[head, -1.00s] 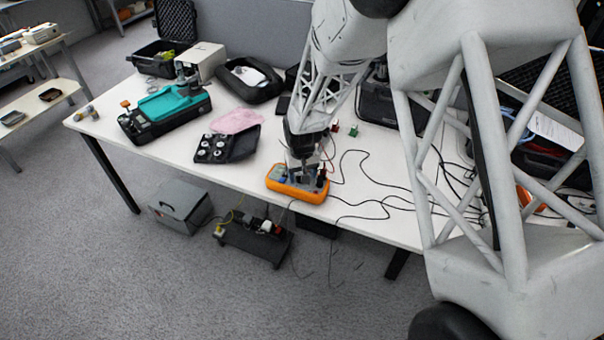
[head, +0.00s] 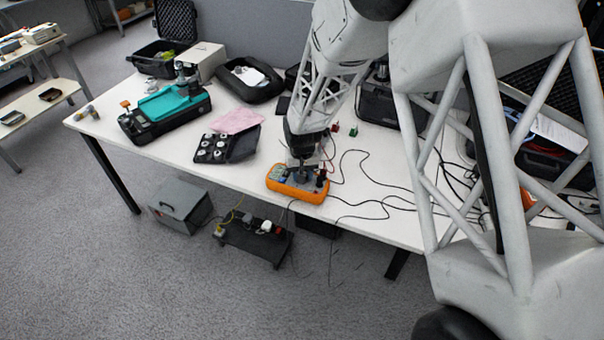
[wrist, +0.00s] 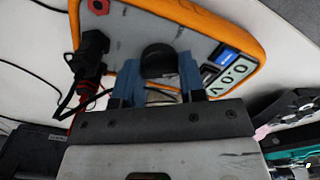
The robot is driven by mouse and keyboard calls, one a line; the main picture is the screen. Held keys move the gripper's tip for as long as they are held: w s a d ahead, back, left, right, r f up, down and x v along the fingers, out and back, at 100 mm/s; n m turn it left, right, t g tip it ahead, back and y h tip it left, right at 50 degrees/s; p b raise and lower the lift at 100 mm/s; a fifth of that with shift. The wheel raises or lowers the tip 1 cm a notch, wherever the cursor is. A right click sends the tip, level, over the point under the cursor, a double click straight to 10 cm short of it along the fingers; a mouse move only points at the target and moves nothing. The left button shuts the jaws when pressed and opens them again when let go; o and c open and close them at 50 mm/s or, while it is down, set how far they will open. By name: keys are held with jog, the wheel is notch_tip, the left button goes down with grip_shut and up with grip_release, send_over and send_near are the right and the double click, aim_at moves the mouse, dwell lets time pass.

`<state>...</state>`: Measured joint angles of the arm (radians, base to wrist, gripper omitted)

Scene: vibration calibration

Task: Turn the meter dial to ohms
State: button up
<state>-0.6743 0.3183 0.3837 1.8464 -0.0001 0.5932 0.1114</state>
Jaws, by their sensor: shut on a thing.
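The orange-edged meter (head: 298,186) lies on the white table near its front edge. In the head view my gripper (head: 302,172) points down onto the meter. The dial's marking and the setting it points to cannot be read.
Black leads (head: 375,200) trail over the table to the right of the meter. A black tray with round pieces (head: 222,143) and a teal device (head: 170,105) stand to the left. Open black cases line the back. A black plug (wrist: 95,50) stands up beside the gripper.

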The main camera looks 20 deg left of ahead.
jog(key=m, duration=0.6)
dwell(0.3)
dwell(0.4)
jog(key=o, duration=0.9)
jog(key=shift+r, duration=3.9)
